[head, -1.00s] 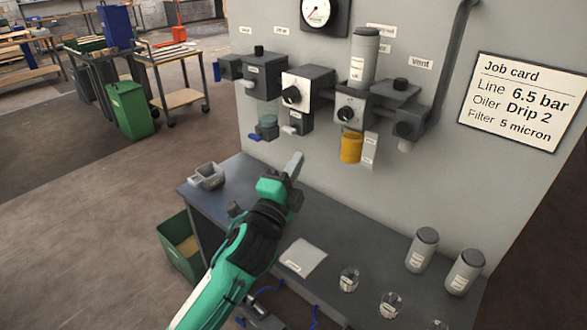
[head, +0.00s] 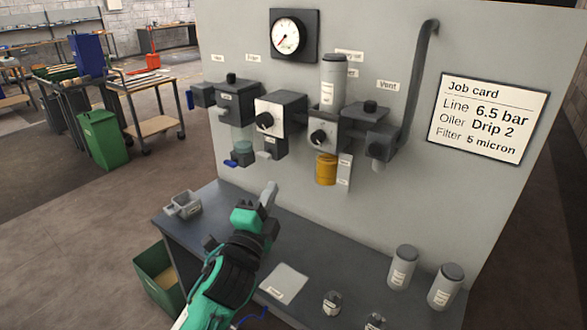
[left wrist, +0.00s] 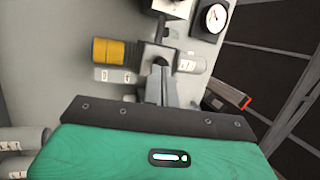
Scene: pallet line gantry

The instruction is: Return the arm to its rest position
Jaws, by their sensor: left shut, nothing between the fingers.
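My left arm comes in from the bottom of the head view in green and black. Its gripper (head: 268,194) is shut and empty, held above the dark bench and in front of the grey panel (head: 400,210). In the left wrist view the closed fingers (left wrist: 160,84) point toward the panel's valve units, with clear space around the fingertips hard to judge. My right gripper is in neither view.
The panel carries a gauge (head: 287,35), valve blocks, a yellow bowl (head: 326,170) and a job card (head: 488,118). On the bench (head: 232,268) are a grey tray (head: 183,205), a white pad (head: 284,283), two canisters (head: 402,266) and small jars. A green bin (head: 158,272) stands left.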

